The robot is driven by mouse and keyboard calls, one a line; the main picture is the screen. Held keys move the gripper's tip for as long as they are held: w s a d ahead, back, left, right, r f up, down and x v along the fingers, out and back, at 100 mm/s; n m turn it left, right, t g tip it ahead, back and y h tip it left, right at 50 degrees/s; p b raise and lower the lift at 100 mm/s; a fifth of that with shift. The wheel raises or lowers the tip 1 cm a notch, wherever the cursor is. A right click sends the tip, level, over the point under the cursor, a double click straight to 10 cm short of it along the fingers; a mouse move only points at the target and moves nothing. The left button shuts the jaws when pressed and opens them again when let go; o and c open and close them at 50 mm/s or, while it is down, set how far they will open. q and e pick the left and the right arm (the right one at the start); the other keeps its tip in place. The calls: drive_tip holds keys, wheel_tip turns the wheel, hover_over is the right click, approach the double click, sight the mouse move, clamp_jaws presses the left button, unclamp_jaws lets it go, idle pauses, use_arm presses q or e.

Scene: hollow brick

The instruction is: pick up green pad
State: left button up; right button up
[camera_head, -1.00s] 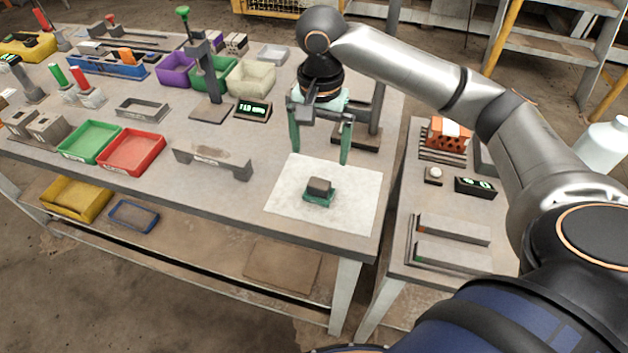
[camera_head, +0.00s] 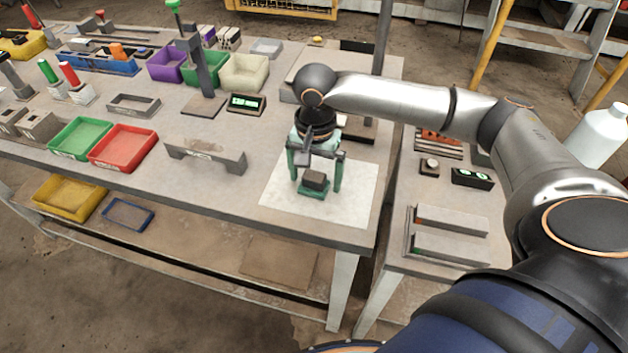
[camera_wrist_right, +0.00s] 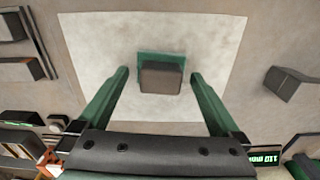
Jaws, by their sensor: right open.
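The green pad (camera_head: 314,193) lies on a white sheet near the front right of the bench, with a dark grey-brown block (camera_head: 315,178) on top of it. In the right wrist view the pad (camera_wrist_right: 146,54) shows as a green edge behind and beside the block (camera_wrist_right: 160,78). My right gripper (camera_head: 316,187) is open, its green fingers pointing down on either side of the pad and block. In the wrist view the fingers (camera_wrist_right: 160,82) stand apart from the block with a gap on both sides. My left gripper is not in view.
The white sheet (camera_head: 280,195) is otherwise bare. A grey bridge-shaped piece (camera_head: 205,156) stands to its left, beyond it red (camera_head: 123,147) and green (camera_head: 80,138) trays. A post stands behind my right gripper. A second table (camera_head: 400,240) on the right holds small devices.

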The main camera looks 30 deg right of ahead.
drive_tip(key=c, duration=1.3)
drive_tip(key=shift+r, duration=0.1)
drive_tip(key=shift+r, duration=0.55)
drive_tip(key=s+a+r+p, duration=0.1)
drive_tip(key=s+a+r, duration=0.1)
drive_tip(key=a+r, duration=0.4)
drive_tip(key=s+a+r+p, duration=0.2)
drive_tip(key=s+a+r, duration=0.1)
drive_tip(key=a+r, duration=0.2)
drive_tip(key=shift+s+a+r, duration=0.35)
drive_tip(key=shift+a+r, duration=0.05)
drive_tip(key=shift+a, duration=0.5)
